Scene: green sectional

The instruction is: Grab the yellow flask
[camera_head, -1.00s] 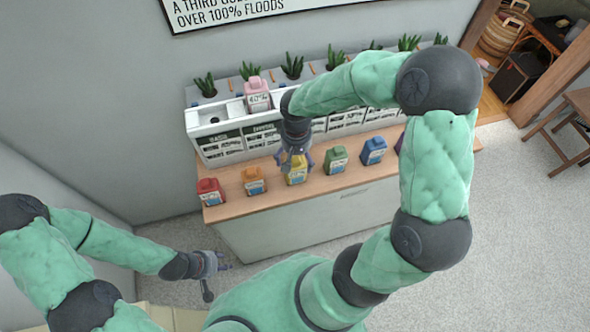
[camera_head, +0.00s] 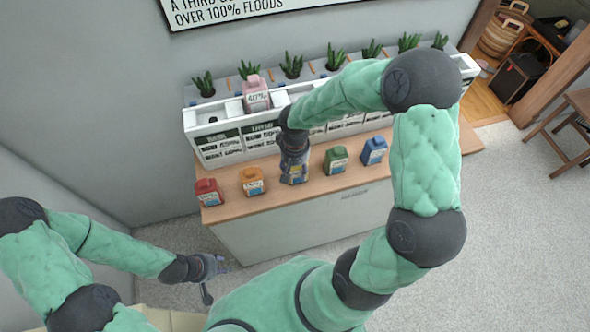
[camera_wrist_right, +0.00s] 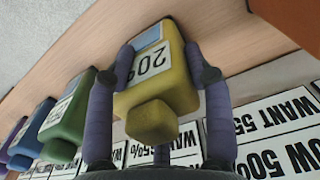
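The yellow flask (camera_wrist_right: 165,85) stands on the wooden counter between the fingers of my right gripper (camera_wrist_right: 160,50). In the right wrist view a finger lies along each side of it, with the tips bent in against its sides. Its white label shows between the fingers. In the head view my right gripper (camera_head: 294,178) comes down over the flask and hides almost all of it. My left gripper (camera_head: 215,277) is low at the left, off the counter's front, with its fingers apart and empty.
On the counter (camera_head: 225,212), an orange flask (camera_head: 252,182) and a red one (camera_head: 208,192) stand to the left; a green flask (camera_head: 336,160) and a blue one (camera_head: 374,151) stand to the right. Behind, a pink flask (camera_head: 256,95) sits on the white rack (camera_head: 215,150).

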